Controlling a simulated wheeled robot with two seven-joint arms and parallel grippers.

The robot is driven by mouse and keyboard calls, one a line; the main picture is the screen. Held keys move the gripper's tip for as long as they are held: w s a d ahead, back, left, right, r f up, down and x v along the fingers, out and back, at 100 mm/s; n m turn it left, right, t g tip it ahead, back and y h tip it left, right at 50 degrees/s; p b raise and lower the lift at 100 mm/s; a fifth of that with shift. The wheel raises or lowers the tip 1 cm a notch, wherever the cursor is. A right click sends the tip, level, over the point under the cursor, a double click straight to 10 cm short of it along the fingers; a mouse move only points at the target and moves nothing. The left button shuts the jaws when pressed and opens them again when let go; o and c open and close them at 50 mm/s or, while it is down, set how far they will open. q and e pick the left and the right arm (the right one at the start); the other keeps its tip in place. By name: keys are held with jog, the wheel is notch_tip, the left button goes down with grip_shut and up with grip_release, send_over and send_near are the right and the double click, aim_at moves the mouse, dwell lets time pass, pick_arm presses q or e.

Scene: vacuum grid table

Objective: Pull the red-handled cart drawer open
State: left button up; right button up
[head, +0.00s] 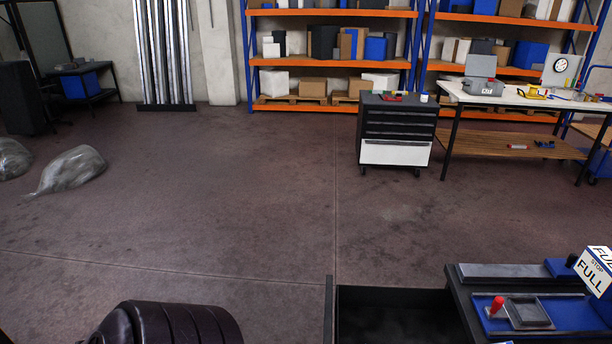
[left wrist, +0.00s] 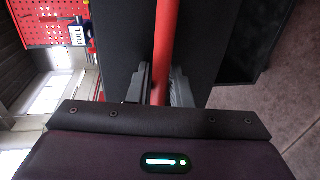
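The cart (head: 455,295) stands at the bottom right of the head view. Its dark drawer (head: 331,310) sticks out to the left, with its open inside showing. The red handle (left wrist: 166,40) runs as a bar across the dark drawer front (left wrist: 120,50) in the left wrist view. My left gripper (left wrist: 162,88) has one finger on each side of the red handle, close against it, and looks shut on it. The handle and the left fingers are hidden in the head view. My right gripper is in neither view.
A grey tool cabinet (head: 397,130), a workbench (head: 505,98) and shelves stand farther back.

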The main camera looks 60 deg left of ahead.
pick_arm(q)
jog(key=b+v, duration=0.1)
jog(key=v, duration=0.6)
jog(key=shift+s+a, duration=0.25)
jog(key=shift+s, duration=0.05)
dwell(0.3)
